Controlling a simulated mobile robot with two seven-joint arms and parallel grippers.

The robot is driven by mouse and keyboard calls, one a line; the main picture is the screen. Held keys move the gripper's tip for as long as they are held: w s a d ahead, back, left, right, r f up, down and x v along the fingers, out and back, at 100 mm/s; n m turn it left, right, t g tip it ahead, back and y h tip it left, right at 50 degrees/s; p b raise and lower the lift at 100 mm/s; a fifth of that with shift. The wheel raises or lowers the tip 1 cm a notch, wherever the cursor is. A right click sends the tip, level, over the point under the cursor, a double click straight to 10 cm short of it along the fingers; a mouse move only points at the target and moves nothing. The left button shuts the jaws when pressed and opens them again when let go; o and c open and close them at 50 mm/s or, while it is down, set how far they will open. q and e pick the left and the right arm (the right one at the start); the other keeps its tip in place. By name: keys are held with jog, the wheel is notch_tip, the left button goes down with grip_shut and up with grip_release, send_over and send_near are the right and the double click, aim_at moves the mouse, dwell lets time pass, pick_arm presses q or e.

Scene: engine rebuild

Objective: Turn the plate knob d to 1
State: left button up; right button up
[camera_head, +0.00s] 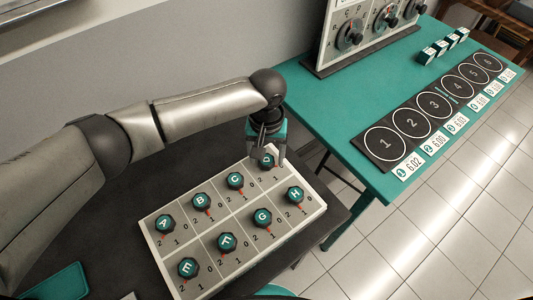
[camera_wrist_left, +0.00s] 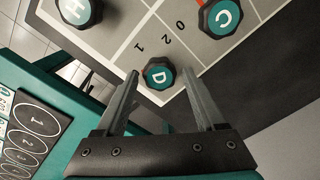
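The plate (camera_head: 214,221) is a light grey panel with dark green knobs lettered A to H, with numbers printed around them. Knob D (camera_head: 266,158) is at its far end, partly covered by my left gripper (camera_head: 267,164). In the left wrist view, knob D (camera_wrist_left: 158,76) shows its white letter, with the digits 1, 2 and 0 on the panel above it. My left gripper (camera_wrist_left: 161,73) is open, with one finger on each side of knob D and a small gap at both sides. My right gripper is not in view.
Knob C (camera_head: 235,181) and knob H (camera_head: 295,194) are the neighbours of D, both with red pointers. A green table (camera_head: 335,110) with a black numbered mat (camera_head: 400,152) and a dial panel (camera_head: 335,60) stands beyond. A dark table (camera_head: 115,240) carries the plate.

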pick_arm(q)
grip_shut()
dwell(0.3)
jog(key=m+p, duration=0.2)
jog(key=shift+r+m+p, duration=0.15)
jog(key=shift+m+p, duration=0.15)
jog(key=shift+p, duration=0.1)
jog(key=m+p, duration=0.1)
jog(key=m, duration=0.1)
jog(key=shift+m+p, duration=0.3)
jog(key=shift+p, duration=0.1)
jog(key=m+p, duration=0.1)
jog(key=m, duration=0.2)
jog(key=shift+p, duration=0.3)
jog(key=shift+d+m+p, duration=0.1)
jog(key=shift+m+p, duration=0.3)
jog(key=shift+m, duration=1.4)
